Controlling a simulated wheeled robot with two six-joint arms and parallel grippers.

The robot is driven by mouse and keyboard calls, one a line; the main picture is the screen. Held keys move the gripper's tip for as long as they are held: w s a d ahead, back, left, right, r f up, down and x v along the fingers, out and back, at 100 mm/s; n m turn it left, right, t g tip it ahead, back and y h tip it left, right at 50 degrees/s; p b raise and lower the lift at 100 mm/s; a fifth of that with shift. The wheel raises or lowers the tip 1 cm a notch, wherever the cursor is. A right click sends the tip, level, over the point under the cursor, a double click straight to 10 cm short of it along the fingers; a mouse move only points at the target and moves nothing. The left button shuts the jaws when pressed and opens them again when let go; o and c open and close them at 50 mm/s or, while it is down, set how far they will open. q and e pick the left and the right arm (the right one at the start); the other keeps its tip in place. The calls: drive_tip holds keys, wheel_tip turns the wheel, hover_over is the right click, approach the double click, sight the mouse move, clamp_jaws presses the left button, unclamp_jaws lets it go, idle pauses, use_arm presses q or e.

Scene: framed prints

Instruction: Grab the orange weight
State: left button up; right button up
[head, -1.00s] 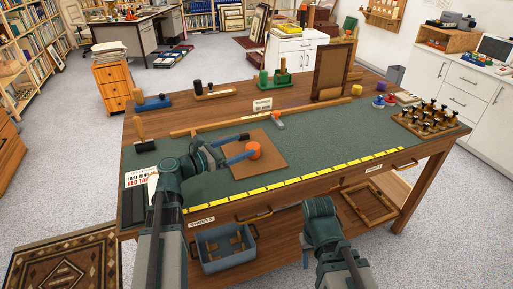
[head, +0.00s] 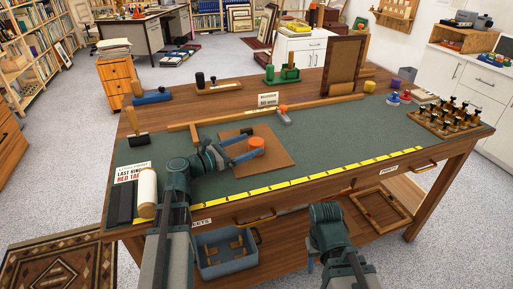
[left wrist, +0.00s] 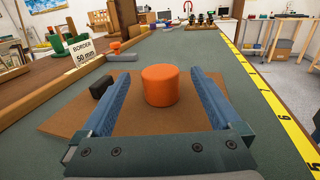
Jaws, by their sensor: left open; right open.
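The orange weight (head: 256,142) is a short cylinder standing on a brown board on the green mat. In the left wrist view the orange weight (left wrist: 160,85) stands between the two blue fingers of my left gripper (left wrist: 157,92), with a gap on each side. In the head view my left gripper (head: 247,148) is open and low over the board, its fingers reaching toward the weight. My right arm (head: 328,226) hangs in front of the table's front edge; its fingers are mostly hidden.
The brown board (head: 280,157) lies on the green mat (head: 340,135). A yellow measuring strip (head: 310,178) runs along the front edge.

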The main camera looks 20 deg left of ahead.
use_arm(q)
drive_tip(key=shift+x, duration=3.3)
clamp_jaws()
